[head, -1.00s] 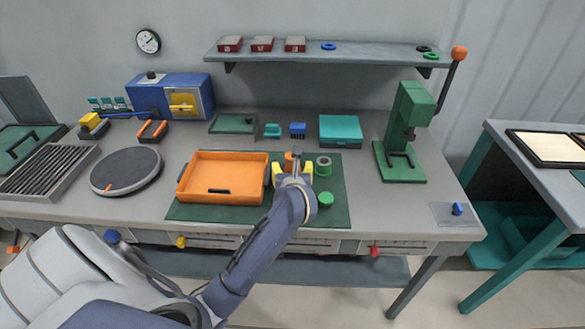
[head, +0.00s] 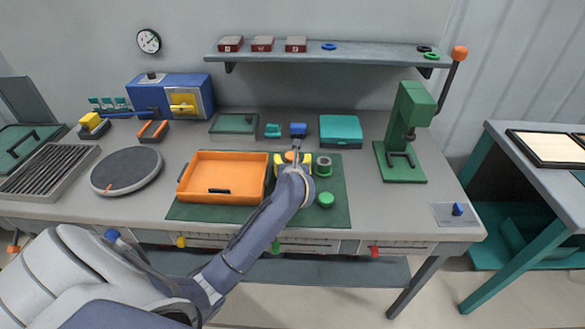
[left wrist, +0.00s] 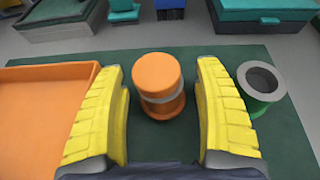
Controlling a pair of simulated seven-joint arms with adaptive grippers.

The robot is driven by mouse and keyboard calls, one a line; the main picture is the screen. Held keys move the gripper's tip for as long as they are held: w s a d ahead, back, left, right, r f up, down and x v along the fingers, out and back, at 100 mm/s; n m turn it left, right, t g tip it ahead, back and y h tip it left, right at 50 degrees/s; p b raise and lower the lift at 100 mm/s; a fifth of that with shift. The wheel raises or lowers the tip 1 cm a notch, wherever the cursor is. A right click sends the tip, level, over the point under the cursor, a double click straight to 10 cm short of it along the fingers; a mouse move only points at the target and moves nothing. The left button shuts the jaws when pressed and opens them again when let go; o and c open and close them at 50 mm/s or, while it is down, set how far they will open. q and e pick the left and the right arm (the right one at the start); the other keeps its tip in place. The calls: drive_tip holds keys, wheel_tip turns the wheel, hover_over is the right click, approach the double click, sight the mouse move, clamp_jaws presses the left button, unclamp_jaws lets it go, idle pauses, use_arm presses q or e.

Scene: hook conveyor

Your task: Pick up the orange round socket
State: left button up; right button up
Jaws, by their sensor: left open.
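The orange round socket (left wrist: 158,84) stands upright on the green mat in the left wrist view, an orange cylinder with a grey band. In the head view only a bit of the orange socket (head: 290,156) shows past my gripper. My left gripper (head: 293,160) is open above the mat. In the left wrist view its yellow fingers (left wrist: 163,100) stand on either side of the socket, with a gap on both sides. The right gripper is not in view.
A green-and-grey hollow cylinder (left wrist: 262,85) stands just right of the right finger. An orange tray (head: 222,196) lies close on the left. A green round piece (head: 326,200) sits nearer the front of the green mat (head: 300,216).

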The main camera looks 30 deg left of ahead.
use_arm(q)
clamp_jaws()
idle(0.5)
drive_tip(key=shift+f, duration=0.1)
